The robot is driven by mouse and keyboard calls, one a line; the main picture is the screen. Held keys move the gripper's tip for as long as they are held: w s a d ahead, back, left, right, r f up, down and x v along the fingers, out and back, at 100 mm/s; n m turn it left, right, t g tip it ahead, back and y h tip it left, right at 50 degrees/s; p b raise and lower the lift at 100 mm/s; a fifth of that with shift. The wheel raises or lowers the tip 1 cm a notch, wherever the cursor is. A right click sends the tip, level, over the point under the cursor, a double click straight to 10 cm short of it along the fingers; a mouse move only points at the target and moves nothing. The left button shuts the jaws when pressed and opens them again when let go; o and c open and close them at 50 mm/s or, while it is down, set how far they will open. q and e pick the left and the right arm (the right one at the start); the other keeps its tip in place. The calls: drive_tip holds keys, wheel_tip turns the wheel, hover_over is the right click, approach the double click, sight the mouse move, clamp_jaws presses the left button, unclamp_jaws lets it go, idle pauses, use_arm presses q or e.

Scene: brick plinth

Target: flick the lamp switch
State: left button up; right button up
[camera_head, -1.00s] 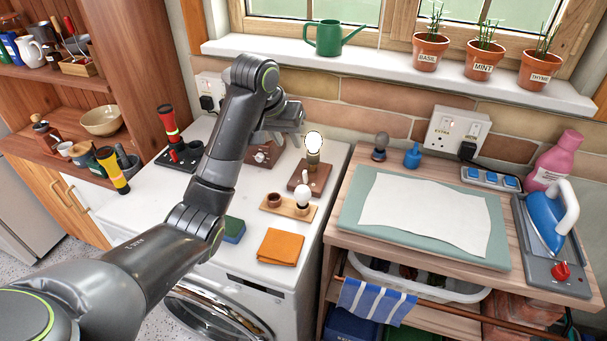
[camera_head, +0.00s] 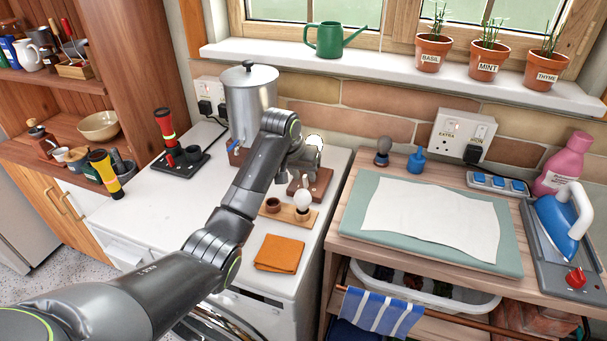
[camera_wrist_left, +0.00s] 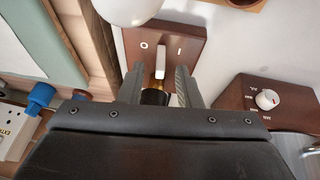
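The lamp has a brown wooden base (camera_head: 321,180) on the white worktop; its bulb (camera_head: 314,141) looks bright, partly behind my gripper. In the left wrist view the lamp base (camera_wrist_left: 191,40) is marked O and I, with a white switch lever (camera_wrist_left: 160,62) between the marks. My left gripper (camera_head: 304,160) is at the lamp. In the wrist view its two fingers (camera_wrist_left: 157,78) are apart, one on each side of the lever and the dark lamp post, holding nothing visible. Contact with the lever cannot be told. My right gripper is not in view.
A wooden tray (camera_head: 271,211) with a white spare bulb (camera_head: 302,200) stands in front of the lamp. A metal pot (camera_head: 247,100) stands behind. A box with a dial (camera_wrist_left: 267,99) is beside the lamp. An orange cloth (camera_head: 279,253) lies near the front edge.

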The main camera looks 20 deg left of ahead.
use_arm(q)
drive_tip(key=shift+w+f, duration=0.15)
drive_tip(key=shift+f, duration=0.2)
drive_tip(key=shift+c, duration=0.4)
clamp_jaws()
drive_tip(key=shift+d+r+y+p, duration=0.25)
drive_tip(key=shift+d+y+p, duration=0.25)
drive_tip(key=shift+p, duration=0.7)
drive_tip(key=shift+d+f+m+y+p, duration=0.2)
drive_tip(key=shift+m+y+p, duration=0.1)
drive_tip(key=shift+y+p, duration=0.55)
drive_tip(key=shift+o, duration=0.4)
unclamp_jaws()
